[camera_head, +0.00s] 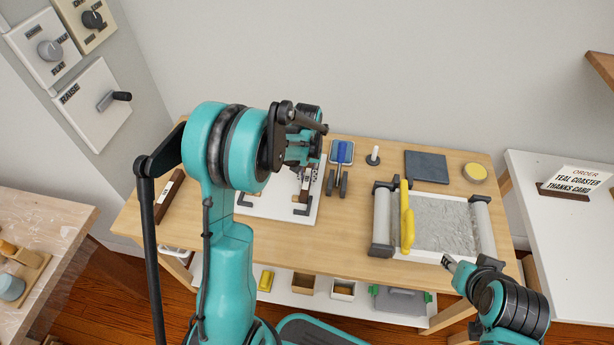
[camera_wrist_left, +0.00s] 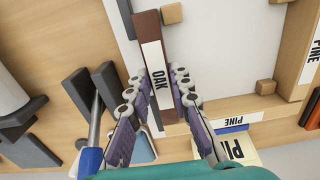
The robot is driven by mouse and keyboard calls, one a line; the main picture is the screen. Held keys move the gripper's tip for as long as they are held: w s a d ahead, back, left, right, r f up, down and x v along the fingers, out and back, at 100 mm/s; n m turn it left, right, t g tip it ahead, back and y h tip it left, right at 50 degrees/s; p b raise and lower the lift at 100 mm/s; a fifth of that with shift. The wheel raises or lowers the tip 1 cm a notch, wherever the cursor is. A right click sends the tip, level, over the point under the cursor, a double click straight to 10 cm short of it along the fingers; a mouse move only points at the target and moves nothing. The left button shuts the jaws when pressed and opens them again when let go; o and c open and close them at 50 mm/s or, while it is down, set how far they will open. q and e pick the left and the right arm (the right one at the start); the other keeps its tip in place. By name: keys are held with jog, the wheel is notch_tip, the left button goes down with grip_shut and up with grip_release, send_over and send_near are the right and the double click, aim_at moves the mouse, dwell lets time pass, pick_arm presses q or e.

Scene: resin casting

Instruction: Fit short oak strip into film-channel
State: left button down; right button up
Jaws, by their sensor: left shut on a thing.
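My left gripper (camera_head: 304,172) is over the right part of a white board (camera_head: 262,208) on the wooden table. In the left wrist view its fingers (camera_wrist_left: 155,90) are shut on a brown strip with a white OAK label (camera_wrist_left: 157,72). The oak strip lies lengthwise between the fingers, over the board's edge; whether it touches the board I cannot tell. Pale strips labelled PINE (camera_wrist_left: 225,122) border the board. I cannot make out the film-channel for certain. My right gripper (camera_head: 450,263) is by the table's front edge, small in view, apparently empty.
A blue-handled tool (camera_head: 341,152) lies right of the board. A grey tray with rollers (camera_head: 445,254) and a yellow-handled tool (camera_head: 407,215) stand further right. Small wooden blocks (camera_wrist_left: 265,87) sit on the board. A dark strip (camera_head: 170,198) lies at the table's left.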

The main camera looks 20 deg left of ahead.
aim_at(307, 179)
pick_arm(q)
jog(key=c, duration=1.3)
grip_release()
notch_tip(307, 179, up, 12)
jog(key=s+d+r+m+t, duration=0.1)
jog(key=s+d+r+t, duration=0.1)
jog(key=s, duration=0.7)
jog(key=s+d+r+m+t, duration=0.1)
jog(key=s+d+m+t, duration=0.1)
jog(key=s+d+t, duration=0.3)
jog(key=s+d, duration=0.1)
jog(key=s, duration=0.3)
jog(key=shift+s+d+r, duration=0.15)
jog(key=shift+s+r, duration=0.2)
jog(key=shift+r, duration=0.05)
